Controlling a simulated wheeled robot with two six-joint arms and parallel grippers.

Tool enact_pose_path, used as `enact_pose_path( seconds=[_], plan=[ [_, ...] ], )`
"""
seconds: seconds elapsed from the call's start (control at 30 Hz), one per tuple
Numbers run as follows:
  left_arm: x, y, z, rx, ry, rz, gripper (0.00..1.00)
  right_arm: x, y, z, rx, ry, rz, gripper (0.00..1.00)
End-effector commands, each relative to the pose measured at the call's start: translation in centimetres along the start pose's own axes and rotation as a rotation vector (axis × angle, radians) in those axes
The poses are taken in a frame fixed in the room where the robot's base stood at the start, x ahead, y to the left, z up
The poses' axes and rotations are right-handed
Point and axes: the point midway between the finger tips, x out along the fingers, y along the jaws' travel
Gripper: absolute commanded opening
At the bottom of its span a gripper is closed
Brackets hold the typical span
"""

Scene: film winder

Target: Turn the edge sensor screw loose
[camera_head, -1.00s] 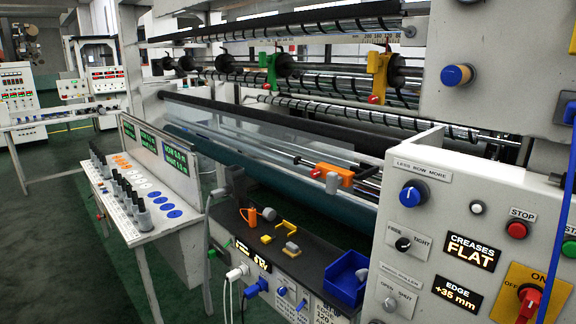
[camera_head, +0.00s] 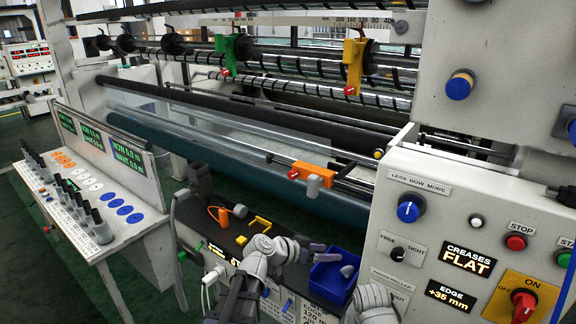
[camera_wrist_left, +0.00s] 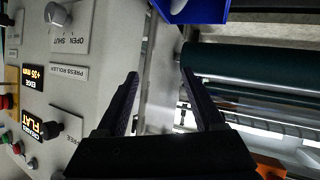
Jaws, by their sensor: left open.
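The orange edge sensor block (camera_head: 312,172) sits on a rail across the machine in the head view. It has a red screw knob (camera_head: 293,174) on its left side and a grey part hanging below. An orange piece (camera_wrist_left: 268,165) at the lower right of the left wrist view looks like the same block; its screw cannot be made out there. My left gripper (camera_head: 314,252) is low in front of the block, above the dark shelf and apart from the sensor. In the left wrist view the left fingers (camera_wrist_left: 165,75) are spread with nothing between them.
A blue bin (camera_head: 325,283) is close beside my left gripper. The dark shelf (camera_head: 228,243) holds an orange tool and small yellow and grey parts. The white control panel (camera_head: 430,240) rises at the right. A teal roller (camera_head: 240,163) lies behind the shelf.

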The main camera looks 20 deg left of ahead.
Motion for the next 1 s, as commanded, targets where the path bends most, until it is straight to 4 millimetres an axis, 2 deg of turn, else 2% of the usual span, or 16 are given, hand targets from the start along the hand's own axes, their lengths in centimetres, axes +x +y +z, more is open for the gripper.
enact_pose_path(
  seconds=[0.03,0.13,0.2,0.3,0.4,0.5,0.67,0.87,1.0],
  plan=[
    [-2.2,-2.7,-3.6,0.011,0.108,-0.050,0.69,-1.6,0.1,0.1,0.000,0.000,0.000,0.50],
    [-6.0,-7.3,-8.1,0.041,0.291,-0.158,0.69,-2.8,0.3,0.1,0.000,0.000,0.000,0.50],
    [-8.4,-9.9,-10.2,0.054,0.381,-0.230,0.69,-3.3,0.3,0.2,0.000,0.000,0.000,0.50],
    [-11.2,-12.5,-11.9,0.065,0.464,-0.311,0.69,-3.8,0.4,0.2,-0.001,0.000,0.000,0.50],
    [-12.8,-14.0,-12.7,0.069,0.506,-0.358,0.69,-4.0,0.4,0.2,-0.001,0.000,0.000,0.50],
    [-13.3,-14.5,-12.9,0.071,0.521,-0.375,0.69,-4.0,0.4,0.2,-0.001,0.000,0.000,0.50],
    [-13.1,-14.6,-12.9,0.072,0.522,-0.375,0.69,-4.0,0.4,0.2,-0.001,0.000,0.000,0.50],
    [-11.8,-15.1,-13.8,0.071,0.521,-0.373,0.69,-4.0,0.4,0.2,0.000,0.000,0.000,0.50],
    [-10.1,-15.8,-14.8,0.071,0.520,-0.371,0.69,-4.0,0.4,0.2,0.000,0.000,0.000,0.50]
  ],
)
